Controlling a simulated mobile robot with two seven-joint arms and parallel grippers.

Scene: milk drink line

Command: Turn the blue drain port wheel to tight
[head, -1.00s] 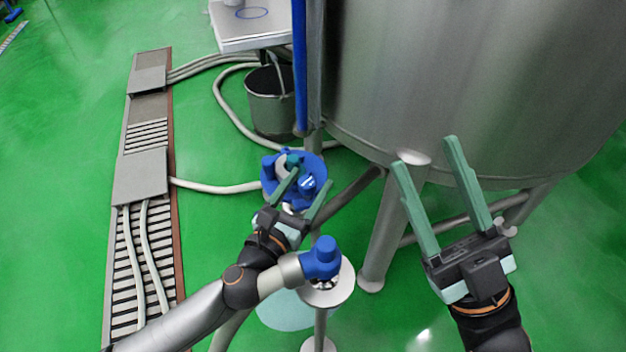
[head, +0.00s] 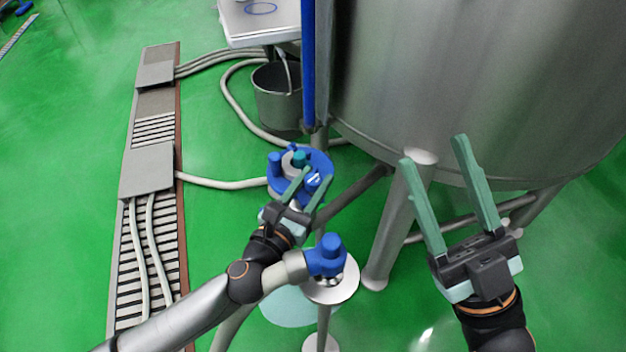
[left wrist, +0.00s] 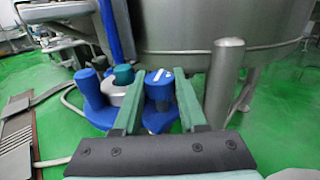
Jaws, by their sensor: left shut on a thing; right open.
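The blue drain port wheel (head: 313,180) looks like a small round blue knob with a white mark on top. It sits on the right side of a round blue base (head: 322,158) beside the tank leg. In the left wrist view, the wheel (left wrist: 160,88) stands upright between the two green fingers. My left gripper (head: 318,186) is shut on it, with one finger on each side; the fingers hide part of its sides. My right gripper (head: 431,150) is open and empty, in front of the tank and well to the right of the wheel.
Beside the wheel are a teal knob (head: 300,158) and a blue post (head: 275,164). The steel tank (head: 480,80) rises behind. A blue-capped fitting (head: 325,255) on a stand is close to my left wrist. A bucket (head: 277,105) and hoses lie further back.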

